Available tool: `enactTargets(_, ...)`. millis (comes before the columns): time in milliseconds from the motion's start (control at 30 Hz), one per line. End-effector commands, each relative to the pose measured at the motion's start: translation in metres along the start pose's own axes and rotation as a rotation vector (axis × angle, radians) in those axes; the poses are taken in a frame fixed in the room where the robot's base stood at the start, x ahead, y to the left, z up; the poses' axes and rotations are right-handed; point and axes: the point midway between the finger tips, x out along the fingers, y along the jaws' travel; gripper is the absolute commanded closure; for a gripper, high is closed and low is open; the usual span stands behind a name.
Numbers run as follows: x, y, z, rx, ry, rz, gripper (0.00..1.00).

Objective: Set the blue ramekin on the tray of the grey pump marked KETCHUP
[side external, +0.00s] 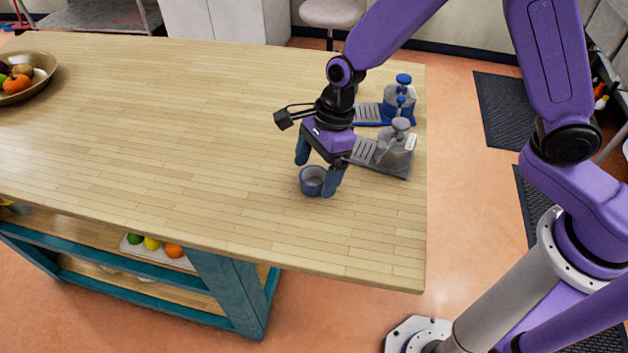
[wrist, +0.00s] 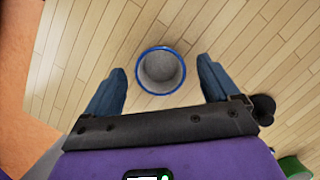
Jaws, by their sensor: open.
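The blue ramekin (side external: 308,188) stands upright on the wooden table; its grey inside and blue rim (wrist: 161,90) show in the wrist view. My gripper (side external: 315,177) is open and pointed down at it. In the wrist view the ramekin appears between the two blue-grey fingers, with a gap on each side. The grey pump (side external: 396,150) stands to the right and farther back, near the table's right edge. Its slatted tray (side external: 363,151) extends left, partly hidden by my gripper. A white label shows on the pump, but I cannot read it.
A blue pump (side external: 398,98) with its own slatted tray (side external: 367,114) stands just behind the grey one. A bowl of fruit (side external: 22,78) is at the far left. The table's middle and front are clear. A green object (wrist: 294,167) shows at the wrist view's lower right corner.

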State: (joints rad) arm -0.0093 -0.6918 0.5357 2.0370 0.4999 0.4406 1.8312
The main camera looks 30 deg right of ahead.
Motion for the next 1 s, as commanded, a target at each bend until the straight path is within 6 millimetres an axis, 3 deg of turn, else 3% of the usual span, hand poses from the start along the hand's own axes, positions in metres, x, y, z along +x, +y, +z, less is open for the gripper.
enactTargets(200,0.019,0.0,0.0,0.001,0.0,0.0,0.11)
enactTargets(467,0.02,0.0,0.0,0.0,-0.001,-0.001,0.11)
enactTargets(667,0.02,0.0,0.0,0.0,-0.001,-0.001,0.71)
enactTargets(733,0.02,0.0,0.0,0.0,-0.001,-0.001,0.71)
enactTargets(767,0.02,0.0,0.0,0.0,-0.001,-0.001,0.76)
enactTargets(1000,0.018,-0.001,0.0,0.0,-0.001,-0.001,0.76)
